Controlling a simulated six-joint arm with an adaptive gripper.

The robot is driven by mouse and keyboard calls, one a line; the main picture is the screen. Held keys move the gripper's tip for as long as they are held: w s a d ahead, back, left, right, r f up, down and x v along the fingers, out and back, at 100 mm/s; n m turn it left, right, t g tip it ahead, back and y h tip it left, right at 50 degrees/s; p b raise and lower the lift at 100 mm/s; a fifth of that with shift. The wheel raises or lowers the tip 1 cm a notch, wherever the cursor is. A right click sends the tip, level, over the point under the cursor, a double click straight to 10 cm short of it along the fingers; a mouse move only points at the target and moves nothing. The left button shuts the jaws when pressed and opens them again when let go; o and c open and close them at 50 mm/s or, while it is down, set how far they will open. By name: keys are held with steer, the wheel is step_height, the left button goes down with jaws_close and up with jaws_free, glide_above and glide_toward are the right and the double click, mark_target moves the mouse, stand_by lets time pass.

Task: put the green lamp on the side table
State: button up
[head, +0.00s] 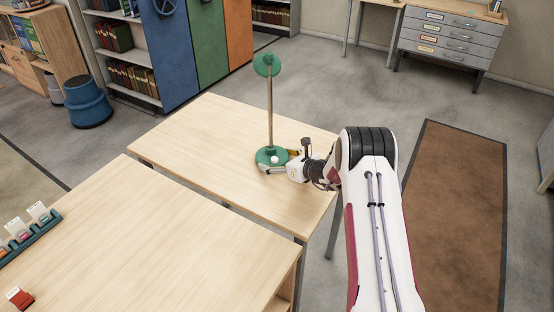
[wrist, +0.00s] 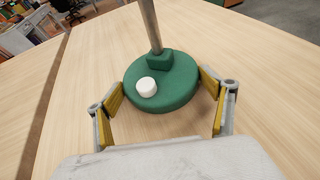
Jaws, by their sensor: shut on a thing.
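The green lamp (head: 270,110) has a round green base, a thin pole and a small green head. It stands upright at the side table (head: 210,130), the wooden table beyond the nearer one. In the wrist view its green base (wrist: 175,95) carries a white knob (wrist: 146,87). My gripper (head: 278,161) is at table height, shut on the lamp's base, with a yellow-padded finger on each side of it in the wrist view (wrist: 162,80). The base is on or very close to the tabletop; I cannot tell whether there is a gap. The lamp's head is outside the wrist view.
A larger wooden table (head: 140,240) stands nearer, with a card rack (head: 30,228) and a red block (head: 20,297) at its left. A blue stool (head: 88,105) and bookshelves (head: 132,70) stand behind. The side table is otherwise bare.

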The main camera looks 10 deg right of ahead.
steer(key=o, duration=2.1)
steer(key=shift+r, duration=0.15)
steer(key=shift+s+d+r, duration=0.15)
steer(key=shift+s+d, duration=0.1)
steer(key=shift+s, duration=0.1)
steer(key=shift+v, duration=5.55)
